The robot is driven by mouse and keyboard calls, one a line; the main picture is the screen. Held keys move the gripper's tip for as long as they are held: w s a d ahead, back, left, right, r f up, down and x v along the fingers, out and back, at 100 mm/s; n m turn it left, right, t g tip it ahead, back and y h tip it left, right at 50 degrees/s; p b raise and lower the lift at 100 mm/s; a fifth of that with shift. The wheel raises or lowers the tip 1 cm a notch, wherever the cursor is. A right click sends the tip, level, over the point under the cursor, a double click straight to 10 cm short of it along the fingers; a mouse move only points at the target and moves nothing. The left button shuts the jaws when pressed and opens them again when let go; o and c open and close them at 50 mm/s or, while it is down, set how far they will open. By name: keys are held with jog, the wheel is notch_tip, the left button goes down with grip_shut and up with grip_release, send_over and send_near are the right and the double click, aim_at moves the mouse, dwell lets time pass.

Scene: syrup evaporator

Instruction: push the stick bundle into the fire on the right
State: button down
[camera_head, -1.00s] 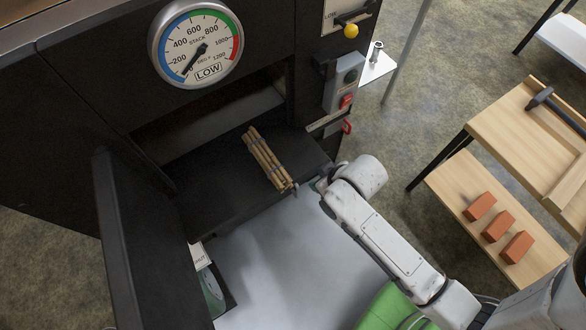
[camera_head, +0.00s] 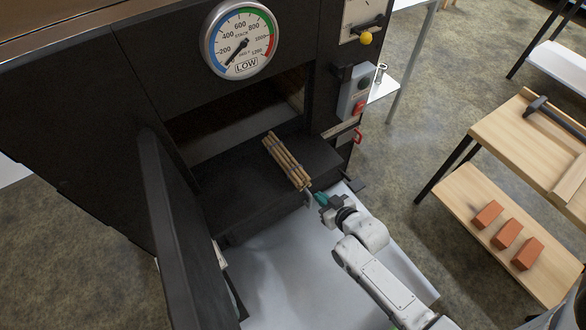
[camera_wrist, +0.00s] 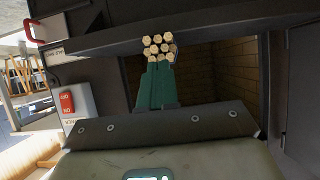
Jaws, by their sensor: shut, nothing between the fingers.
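The stick bundle (camera_head: 287,160) lies on a black ledge (camera_head: 240,185) at the mouth of the dark firebox opening (camera_head: 240,115). Its far end points toward the opening and its near end reaches the ledge's front. My gripper (camera_head: 321,198) is just in front of that near end, slightly right of it, with teal fingers closed together and empty. In the wrist view the fingers (camera_wrist: 158,85) point at the round cut stick ends (camera_wrist: 158,46). I cannot tell whether they touch. No flames show in the opening.
An open black door (camera_head: 180,230) stands left of the ledge. A stack gauge (camera_head: 239,40) reading low is above the opening. A switch box (camera_head: 354,92) is at the right. A wooden bench (camera_head: 510,150) with several bricks (camera_head: 507,234) stands farther right.

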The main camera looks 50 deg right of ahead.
aim_at(287, 161)
jog(key=shift+w+d+f+b, duration=0.8)
jog(key=shift+w+b, duration=1.25)
jog(key=shift+w, duration=1.2)
jog(key=shift+w+d+f+b, duration=0.55)
jog(key=shift+w+d+b, duration=0.55)
jog(key=shift+w+b, duration=1.5)
jog(key=shift+w+d+f+b, duration=0.8)
jog(key=shift+w+b, duration=0.65)
jog(key=shift+w, duration=2.4)
jog(key=shift+d+r, duration=0.1)
jog(key=shift+r, duration=0.1)
jog(key=shift+s+r+p, duration=0.2)
jog(key=shift+s+p, duration=0.15)
jog(key=shift+p, duration=0.15)
jog(key=p+v, duration=0.3)
jog(key=f+p+v, duration=0.1)
jog(key=p+v, duration=0.1)
jog(key=v, duration=0.2)
jog(key=p+v, duration=0.3)
jog(key=v, duration=0.1)
jog(key=shift+s+f+p, duration=0.35)
jog(key=shift+s, duration=0.05)
jog(key=shift+s+a, duration=0.3)
jog(key=shift+s, duration=0.1)
